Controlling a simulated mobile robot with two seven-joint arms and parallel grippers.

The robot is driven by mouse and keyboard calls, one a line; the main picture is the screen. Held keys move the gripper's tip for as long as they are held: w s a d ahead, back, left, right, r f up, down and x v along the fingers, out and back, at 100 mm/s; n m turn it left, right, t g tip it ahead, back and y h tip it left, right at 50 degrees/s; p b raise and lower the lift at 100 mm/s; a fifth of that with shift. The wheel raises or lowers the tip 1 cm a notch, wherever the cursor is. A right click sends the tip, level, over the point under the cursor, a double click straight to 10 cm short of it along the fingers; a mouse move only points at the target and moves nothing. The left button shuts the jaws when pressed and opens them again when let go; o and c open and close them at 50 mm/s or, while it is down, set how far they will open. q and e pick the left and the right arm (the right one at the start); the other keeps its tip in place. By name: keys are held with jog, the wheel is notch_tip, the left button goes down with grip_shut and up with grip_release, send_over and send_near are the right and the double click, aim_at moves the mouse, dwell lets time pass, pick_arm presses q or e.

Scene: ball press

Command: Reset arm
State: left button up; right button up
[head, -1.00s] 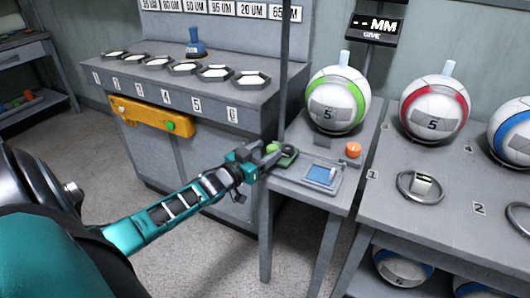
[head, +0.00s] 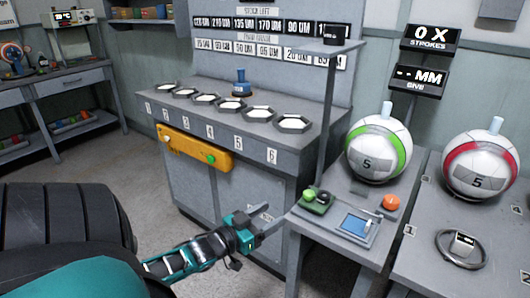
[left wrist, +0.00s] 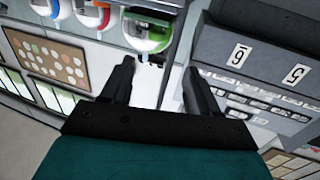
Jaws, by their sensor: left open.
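My left arm reaches in from the lower left of the head view. Its gripper (head: 262,222) is in front of the grey cabinet, left of the small side table with the green-striped ball. In the left wrist view the same gripper (left wrist: 158,82) shows two dark fingers spread apart with nothing between them. The gripper is open and empty. My right gripper is not in view.
A green-striped ball (head: 378,150) stands on the side table (head: 345,262), with a green and black button box (head: 317,200) and an orange button (head: 390,202). The numbered cabinet (head: 235,115) is behind. A red-striped ball (head: 480,165) stands right. Open floor lies left.

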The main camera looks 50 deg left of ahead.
pick_arm(q)
jog(key=shift+s, duration=0.4)
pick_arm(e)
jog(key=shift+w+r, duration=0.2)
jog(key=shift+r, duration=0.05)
pick_arm(q)
jog(key=s+d+f+g+p, duration=0.1)
jog(key=s+d+g, duration=0.1)
jog(key=d, duration=0.6)
jog(key=s+d+f+m+g+h+p, duration=0.1)
jog(key=s+d, duration=0.3)
jog(key=d, duration=0.5)
jog(key=s+d+f+m+g+p, duration=0.1)
jog(key=s+d+f+g+p, duration=0.2)
jog(key=d, duration=0.5)
jog(key=shift+d+g+h, duration=0.3)
jog(key=shift+d+g, duration=0.05)
jog(key=shift+g, duration=0.25)
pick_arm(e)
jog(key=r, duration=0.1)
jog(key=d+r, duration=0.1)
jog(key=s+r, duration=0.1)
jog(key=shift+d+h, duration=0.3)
